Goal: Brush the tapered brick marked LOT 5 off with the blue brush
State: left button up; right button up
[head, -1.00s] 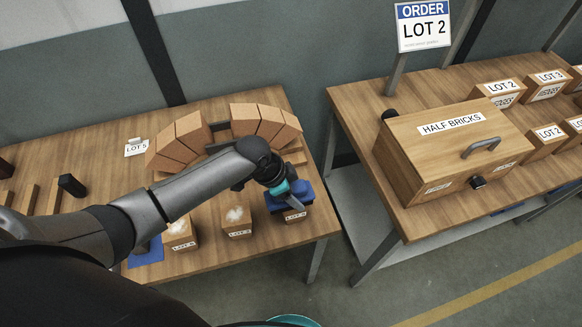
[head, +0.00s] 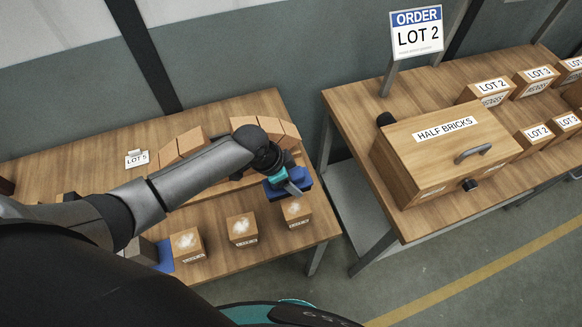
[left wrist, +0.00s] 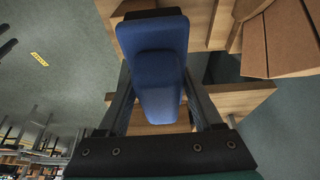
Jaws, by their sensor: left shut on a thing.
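Three small bricks stand in a row along the front of the left table: a left one (head: 187,246), a middle one (head: 242,230) and a right one (head: 296,211). Each has a whitish dusty patch on top. Their front labels are too small to read, so I cannot tell which is LOT 5. My left gripper (head: 287,182) is shut on the blue brush (head: 302,179), just behind and above the right brick; contact cannot be told. The brush (left wrist: 153,65) fills the space between the fingers in the left wrist view. My right gripper is not in view.
A LOT 5 card (head: 137,159) stands on the left table, beside an arch of tapered bricks (head: 268,122) partly behind my arm. A blue mat (head: 164,256) lies front left. The right table holds a HALF BRICKS box (head: 440,155) and an ORDER LOT 2 sign (head: 417,33).

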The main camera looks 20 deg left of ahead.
pick_arm(q)
jog(key=shift+w+r, duration=0.1)
jog(key=shift+r, duration=0.5)
jog(key=shift+s+r+p, duration=0.2)
jog(key=shift+r+p, duration=0.2)
jog(key=shift+r, duration=0.4)
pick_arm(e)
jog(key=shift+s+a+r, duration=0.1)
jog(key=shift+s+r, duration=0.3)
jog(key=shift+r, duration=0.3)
pick_arm(q)
jog(key=shift+w, duration=0.1)
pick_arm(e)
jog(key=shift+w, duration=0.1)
